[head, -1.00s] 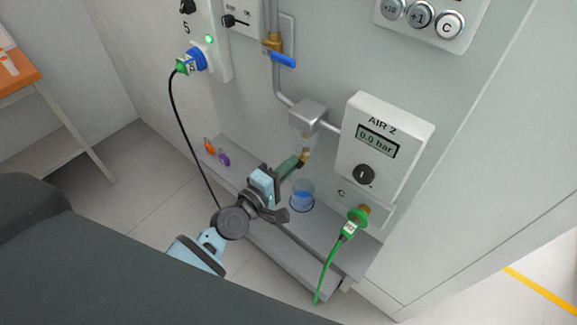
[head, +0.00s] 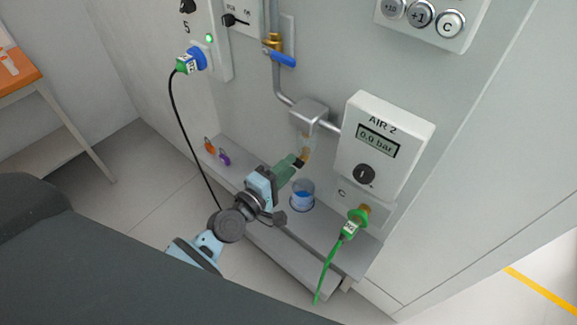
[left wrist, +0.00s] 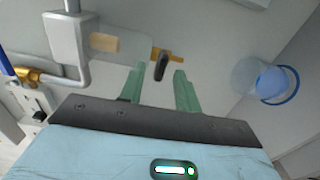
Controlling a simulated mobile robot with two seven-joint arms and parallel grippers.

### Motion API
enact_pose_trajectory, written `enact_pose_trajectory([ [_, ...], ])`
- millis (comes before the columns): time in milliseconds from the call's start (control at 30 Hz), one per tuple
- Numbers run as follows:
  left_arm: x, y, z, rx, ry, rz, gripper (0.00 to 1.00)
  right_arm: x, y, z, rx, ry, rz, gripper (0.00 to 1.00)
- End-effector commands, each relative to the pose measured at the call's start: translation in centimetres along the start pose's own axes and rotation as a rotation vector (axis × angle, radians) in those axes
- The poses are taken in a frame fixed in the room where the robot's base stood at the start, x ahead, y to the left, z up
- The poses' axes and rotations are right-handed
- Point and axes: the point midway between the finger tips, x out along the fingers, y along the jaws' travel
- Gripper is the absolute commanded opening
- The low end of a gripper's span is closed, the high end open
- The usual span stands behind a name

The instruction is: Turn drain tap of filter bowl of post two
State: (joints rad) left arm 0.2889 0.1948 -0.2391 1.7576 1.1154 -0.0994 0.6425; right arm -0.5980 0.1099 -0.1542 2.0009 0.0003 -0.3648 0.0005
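The filter bowl (head: 303,142) is clear and hangs under a grey metal head on the pipe beside the AIR 2 box. Its drain tap (head: 306,155) is brass with a black lever. In the left wrist view the bowl (left wrist: 132,46) lies sideways, with the brass tap (left wrist: 172,55) and black lever (left wrist: 161,66) at its end. My left gripper (head: 296,162) is at the tap; in the left wrist view its green fingers (left wrist: 160,80) are apart, with the lever at the gap between their tips. Contact cannot be told. My right gripper is not in view.
A clear cup with blue liquid (head: 302,195) stands on the grey ledge (head: 265,229) below the tap. The AIR 2 box (head: 384,143) reads 0.0 bar. A green hose (head: 327,264) hangs below it. A blue-handled valve (head: 283,58) is on the pipe above.

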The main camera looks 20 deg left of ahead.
Motion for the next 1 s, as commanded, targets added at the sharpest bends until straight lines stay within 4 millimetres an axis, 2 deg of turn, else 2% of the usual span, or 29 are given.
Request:
enact_pose_trajectory([
  [200,-3.6,-0.3,0.0,0.001,0.000,-0.005,0.33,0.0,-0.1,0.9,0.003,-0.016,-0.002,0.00],
  [433,-6.4,-0.2,0.0,-0.001,0.000,-0.003,0.33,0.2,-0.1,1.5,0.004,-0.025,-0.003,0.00],
  [600,-7.0,-0.1,0.0,-0.001,0.000,-0.001,0.33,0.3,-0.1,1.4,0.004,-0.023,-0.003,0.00],
  [1000,-6.9,0.0,0.0,-0.001,0.000,-0.001,0.33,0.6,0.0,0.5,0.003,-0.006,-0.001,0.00],
])
